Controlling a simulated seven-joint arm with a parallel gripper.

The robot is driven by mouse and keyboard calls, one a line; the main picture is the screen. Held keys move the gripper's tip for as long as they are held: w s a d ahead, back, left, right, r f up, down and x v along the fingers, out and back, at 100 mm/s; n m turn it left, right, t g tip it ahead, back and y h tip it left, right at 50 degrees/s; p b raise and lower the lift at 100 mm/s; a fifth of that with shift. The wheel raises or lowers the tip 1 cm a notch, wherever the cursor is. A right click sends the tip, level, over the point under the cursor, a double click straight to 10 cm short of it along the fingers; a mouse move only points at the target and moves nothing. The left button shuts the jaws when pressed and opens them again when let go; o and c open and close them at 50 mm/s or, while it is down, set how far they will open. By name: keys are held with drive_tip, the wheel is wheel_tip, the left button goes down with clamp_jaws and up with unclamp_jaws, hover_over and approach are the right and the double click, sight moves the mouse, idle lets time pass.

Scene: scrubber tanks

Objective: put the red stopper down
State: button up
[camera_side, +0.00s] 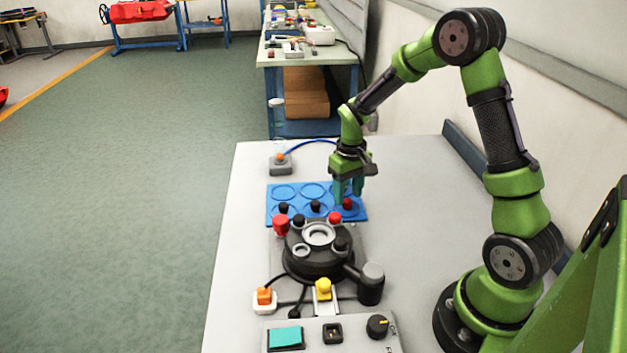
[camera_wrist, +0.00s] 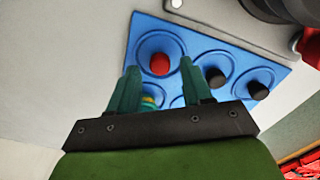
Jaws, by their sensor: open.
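The red stopper (camera_side: 347,203) stands in the front right round recess of the blue tray (camera_side: 273,205). It also shows in the wrist view (camera_wrist: 160,64), sitting inside a blue ring just beyond my fingertips. My gripper (camera_side: 349,192) is open, with its teal fingers pointing down just above and behind the stopper. In the wrist view my gripper's fingers (camera_wrist: 163,80) are spread apart, with nothing held between them. Two black stoppers (camera_side: 315,206) (camera_side: 284,208) stand in the other front recesses of the tray.
A black round apparatus (camera_side: 318,262) with a red knob (camera_side: 281,225) stands in front of the tray. A grey box with an orange button (camera_side: 280,164) and blue cable is behind it. A control panel (camera_side: 333,335) is at the front. The white table (camera_side: 420,190) is clear right of the tray.

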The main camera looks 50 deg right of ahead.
sight(347, 200)
wheel_tip(347, 200, up, 10)
drive_tip(key=s+a+r+t+y, duration=0.1)
drive_tip(key=s+a+r+t, duration=0.2)
drive_tip(key=s+a+r, duration=0.2)
drive_tip(key=s+a+r+t+y, duration=0.1)
drive_tip(key=s+a+r+t, duration=0.3)
drive_tip(key=s+a, duration=0.6)
drive_tip(key=shift+a+r+m, duration=0.3)
drive_tip(key=shift+a+r, duration=0.05)
drive_tip(key=shift+r, duration=0.5)
